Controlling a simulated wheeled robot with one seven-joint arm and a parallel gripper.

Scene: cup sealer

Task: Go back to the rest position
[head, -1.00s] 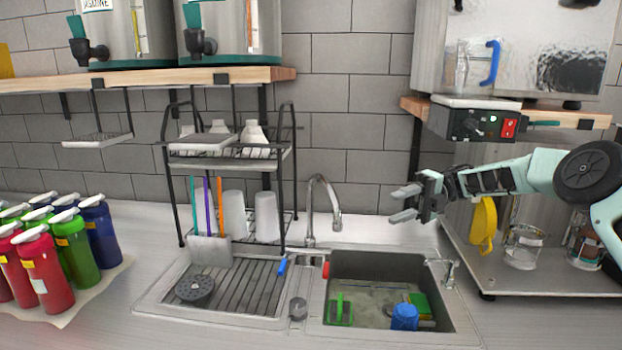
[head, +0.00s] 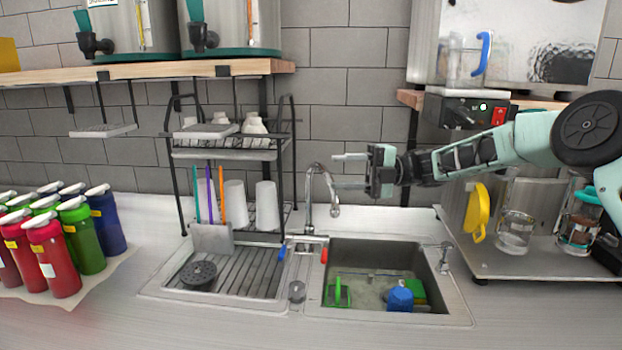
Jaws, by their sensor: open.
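My gripper (head: 350,171) is in the head view, in front of the wall and above the back edge of the sink (head: 458,309). Its two fingers point left and are spread apart, with nothing between them. The lower finger overlaps the curved faucet (head: 311,190) in the picture; I cannot tell whether they touch. My arm reaches in from the right edge at about the height of the machine's control box.
A dish rack (head: 283,160) with white cups stands left of the faucet. The sink holds a blue cup (head: 400,298) and green items. Several colored bottles (head: 75,240) stand at left. At right, a metal stand (head: 545,262) holds a yellow object (head: 478,210) and glass jars (head: 515,232).

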